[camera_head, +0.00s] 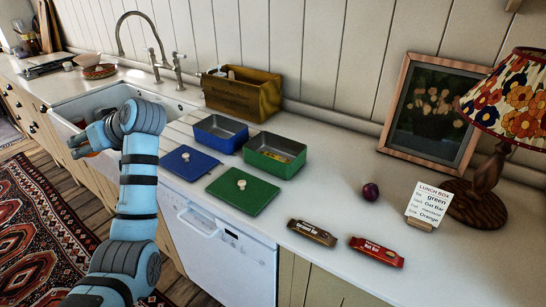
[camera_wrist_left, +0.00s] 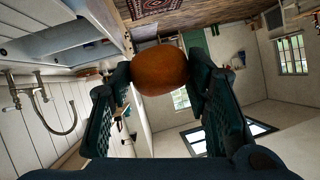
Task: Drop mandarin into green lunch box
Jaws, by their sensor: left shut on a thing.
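The orange mandarin (camera_wrist_left: 160,69) sits between the two fingers of my left gripper (camera_wrist_left: 160,85) in the left wrist view; the gripper is shut on it. In the head view my left gripper (camera_head: 80,145) is over the sink area at the left, well left of the lunch boxes, and the arm mostly hides the fruit. The green lunch box (camera_head: 262,163) stands open on the counter with a small yellowish packet inside. Its green lid (camera_head: 243,192) lies flat in front of it. My right gripper is not in view.
A blue lunch box (camera_head: 212,142) and blue lid (camera_head: 189,162) stand left of the green one. A wooden caddy (camera_head: 240,97) is behind. Two bars (camera_head: 312,233) (camera_head: 377,252), a plum (camera_head: 370,191), a card (camera_head: 428,203), a lamp (camera_head: 487,190) and a picture frame (camera_head: 383,140) are right.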

